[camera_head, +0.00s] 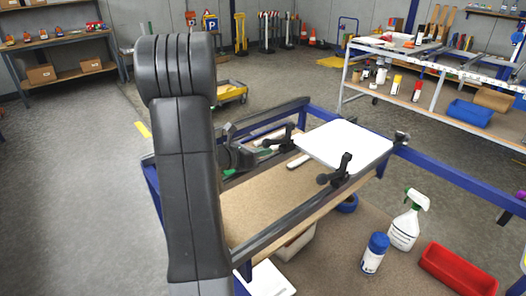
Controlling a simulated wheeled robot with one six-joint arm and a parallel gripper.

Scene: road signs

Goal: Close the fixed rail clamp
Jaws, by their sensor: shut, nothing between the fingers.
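A white sign panel (345,143) lies flat across the dark rails of a blue-framed bench. A black clamp with a knob (338,172) stands on the near rail (290,218) at the panel's front edge, its lever tilted upward. Another black clamp (280,141) is at the panel's left side. I cannot tell which is the fixed one, or whether either is closed. My gripper (246,157) is partly hidden behind my arm, left of the left clamp and apart from it. It looks shut and empty.
A blue-capped canister (375,254), a spray bottle (406,228) and a red bin (457,270) stand at the lower right. A shelf bench (440,85) is behind; open floor lies left.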

